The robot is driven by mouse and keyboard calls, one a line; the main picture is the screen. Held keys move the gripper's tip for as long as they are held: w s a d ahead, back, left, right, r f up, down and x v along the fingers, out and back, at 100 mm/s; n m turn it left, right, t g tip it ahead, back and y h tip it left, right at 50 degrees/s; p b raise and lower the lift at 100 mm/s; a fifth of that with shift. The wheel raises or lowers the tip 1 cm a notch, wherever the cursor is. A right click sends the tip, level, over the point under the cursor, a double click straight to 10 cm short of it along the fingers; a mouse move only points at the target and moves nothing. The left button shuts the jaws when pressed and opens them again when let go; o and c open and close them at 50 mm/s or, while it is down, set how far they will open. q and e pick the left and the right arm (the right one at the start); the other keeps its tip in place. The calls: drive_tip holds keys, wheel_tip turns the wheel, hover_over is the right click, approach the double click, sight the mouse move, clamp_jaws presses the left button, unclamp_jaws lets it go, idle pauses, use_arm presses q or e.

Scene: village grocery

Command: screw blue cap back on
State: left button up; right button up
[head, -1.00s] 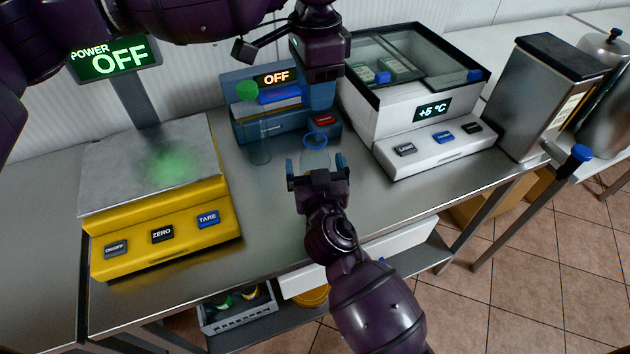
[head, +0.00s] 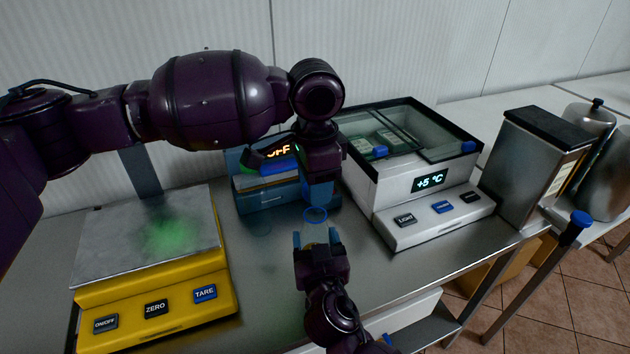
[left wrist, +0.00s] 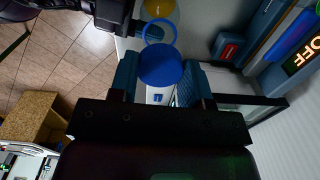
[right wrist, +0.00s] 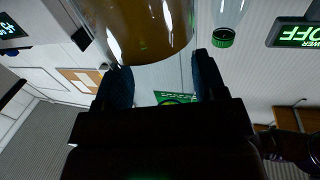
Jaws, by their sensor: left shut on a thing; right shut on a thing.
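My left gripper (head: 318,194) is shut on the blue cap (left wrist: 160,66), a round disc between its fingers in the left wrist view; in the head view I cannot make the cap out. My right gripper (head: 317,240) is shut on a clear container with a blue ring at its mouth (head: 316,215). The container's amber lower part (right wrist: 140,30) shows between the fingers in the right wrist view. The ring also shows beside the cap in the left wrist view (left wrist: 160,31). The left fingertips are just above the ring. I cannot tell whether the cap touches it.
A yellow scale (head: 157,306) stands left on the steel counter. A blue device (head: 262,198) is behind my grippers, partly hidden by my left arm. A white cooler (head: 410,222) stands right. A green-capped bottle (right wrist: 224,37) shows in the right wrist view.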

use_arm(q)
drive_tip(key=shift+f, duration=0.55)
drive_tip(key=shift+f, duration=0.85)
drive_tip(key=shift+f, duration=0.6)
idle(0.3)
